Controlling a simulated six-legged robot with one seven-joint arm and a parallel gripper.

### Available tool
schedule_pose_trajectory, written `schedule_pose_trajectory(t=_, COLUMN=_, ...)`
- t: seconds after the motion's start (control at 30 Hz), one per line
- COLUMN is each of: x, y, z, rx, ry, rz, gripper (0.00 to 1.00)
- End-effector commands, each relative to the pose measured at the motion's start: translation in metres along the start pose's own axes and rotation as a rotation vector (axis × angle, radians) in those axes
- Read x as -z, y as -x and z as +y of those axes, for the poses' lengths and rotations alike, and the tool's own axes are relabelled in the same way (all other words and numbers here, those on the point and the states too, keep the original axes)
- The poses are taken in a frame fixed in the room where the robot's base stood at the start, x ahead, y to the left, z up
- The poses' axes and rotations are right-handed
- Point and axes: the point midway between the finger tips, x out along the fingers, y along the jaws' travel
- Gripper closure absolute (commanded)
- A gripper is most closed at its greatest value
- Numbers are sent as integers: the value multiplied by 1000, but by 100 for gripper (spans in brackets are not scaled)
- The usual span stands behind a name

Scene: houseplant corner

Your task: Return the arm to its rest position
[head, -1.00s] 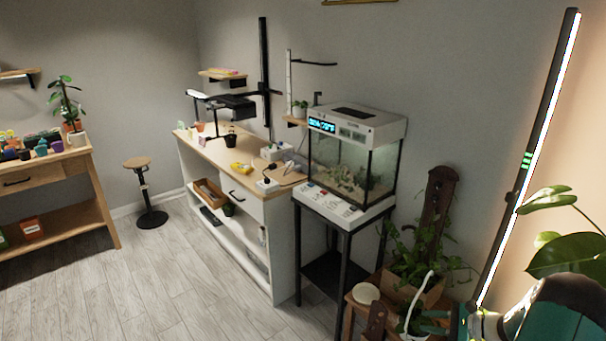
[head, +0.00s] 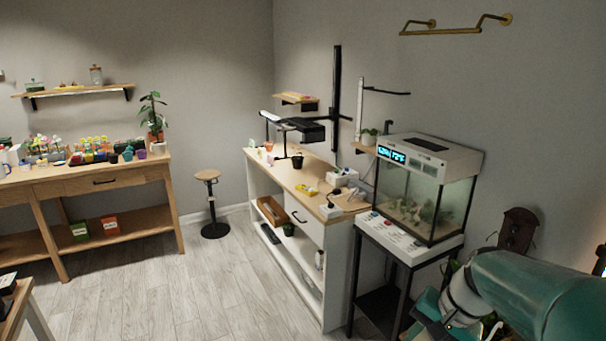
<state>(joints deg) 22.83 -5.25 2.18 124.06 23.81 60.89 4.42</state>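My arm (head: 535,295) shows at the lower right of the head view, a thick teal link that comes in from the right edge. It bends at a white joint (head: 462,300) in front of the plant corner, below and right of the glass tank. Smaller teal parts show at the arm's far end, low in the picture. I cannot make out the fingertips there, or whether they are open or hold anything.
A glass tank (head: 425,205) with a lit display stands on a black-legged stand, close beyond my arm. A white workbench (head: 335,265) is left of it. A stool (head: 212,205) and a potting table (head: 95,185) stand farther left. The wooden floor (head: 190,295) between is clear.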

Motion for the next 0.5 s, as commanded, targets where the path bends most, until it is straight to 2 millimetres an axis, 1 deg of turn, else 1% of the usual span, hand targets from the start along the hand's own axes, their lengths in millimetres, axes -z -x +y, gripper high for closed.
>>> schedule_pose_trajectory(t=0.03, x=-16, y=8, z=-6, rx=-21, ry=64, rz=33, gripper=70)
schedule_pose_trajectory(t=0.2, x=-60, y=26, z=-13, rx=-94, ry=271, rz=142, gripper=70)
schedule_pose_trajectory(t=0.4, x=-105, y=43, z=-12, rx=-156, ry=504, rz=280, gripper=70)
schedule_pose_trajectory(t=0.5, x=-121, y=49, z=-9, rx=-176, ry=603, rz=342, gripper=70)
